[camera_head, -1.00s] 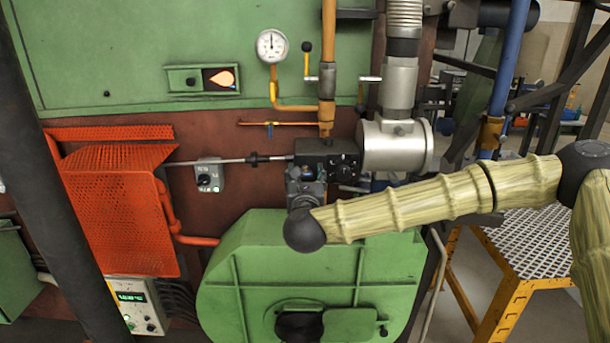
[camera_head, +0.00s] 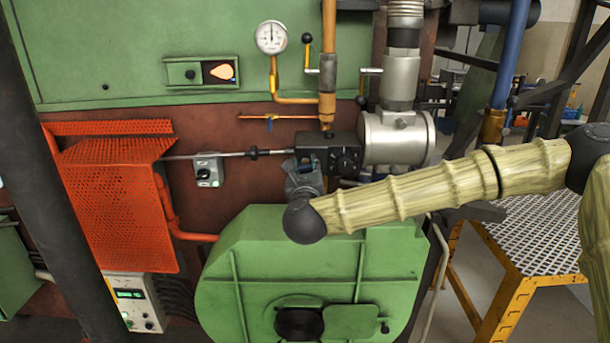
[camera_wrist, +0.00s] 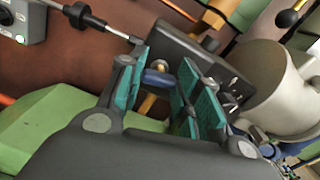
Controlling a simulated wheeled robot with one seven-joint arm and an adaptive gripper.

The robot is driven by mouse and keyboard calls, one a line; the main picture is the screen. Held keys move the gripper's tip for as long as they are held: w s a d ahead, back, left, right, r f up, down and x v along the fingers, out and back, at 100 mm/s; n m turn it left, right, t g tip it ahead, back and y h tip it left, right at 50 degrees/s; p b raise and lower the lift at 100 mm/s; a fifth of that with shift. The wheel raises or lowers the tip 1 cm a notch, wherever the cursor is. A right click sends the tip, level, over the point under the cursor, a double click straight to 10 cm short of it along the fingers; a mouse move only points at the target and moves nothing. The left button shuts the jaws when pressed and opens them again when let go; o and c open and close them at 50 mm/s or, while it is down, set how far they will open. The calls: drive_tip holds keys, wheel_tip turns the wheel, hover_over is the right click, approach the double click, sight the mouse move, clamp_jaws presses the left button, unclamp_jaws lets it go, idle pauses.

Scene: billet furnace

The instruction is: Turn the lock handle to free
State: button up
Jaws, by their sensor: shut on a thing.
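My gripper (camera_wrist: 160,86) is at the underside of a black actuator box (camera_wrist: 180,45), with its teal-padded fingers on both sides of a small metal piece with a brass-coloured stem. This piece appears to be the lock handle (camera_wrist: 157,76); the fingers hide much of it, and I cannot tell its exact angle. In the head view my gripper (camera_head: 302,168) covers the box's lower left corner, so the handle is hidden there. The black box (camera_head: 345,150) has a round dial on its front and a rod entering from the left.
A grey switch box (camera_head: 208,170) with a lit green lamp is to the left. A silver cylinder (camera_head: 396,138) adjoins the black box on the right. A green housing (camera_head: 300,250) stands close below my gripper. Orange pipes (camera_head: 328,85) and a gauge (camera_head: 271,37) are above.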

drive_tip(key=n+b, duration=0.2)
drive_tip(key=n, duration=0.1)
drive_tip(key=shift+f+n+b, duration=0.2)
drive_tip(key=shift+n+b, duration=0.1)
drive_tip(key=shift+b, duration=0.05)
drive_tip(key=n+b, duration=0.2)
drive_tip(key=n, duration=0.1)
drive_tip(key=shift+a+n, duration=0.1)
drive_tip(key=shift+n, duration=0.2)
drive_tip(key=n+b, duration=0.1)
drive_tip(key=n, duration=0.3)
drive_tip(key=shift+n+b, duration=0.3)
drive_tip(key=shift+b, duration=0.05)
drive_tip(key=shift+n+b, duration=0.4)
drive_tip(key=shift+n, duration=1.4)
drive_tip(key=o, duration=1)
drive_tip(key=s, duration=1.2)
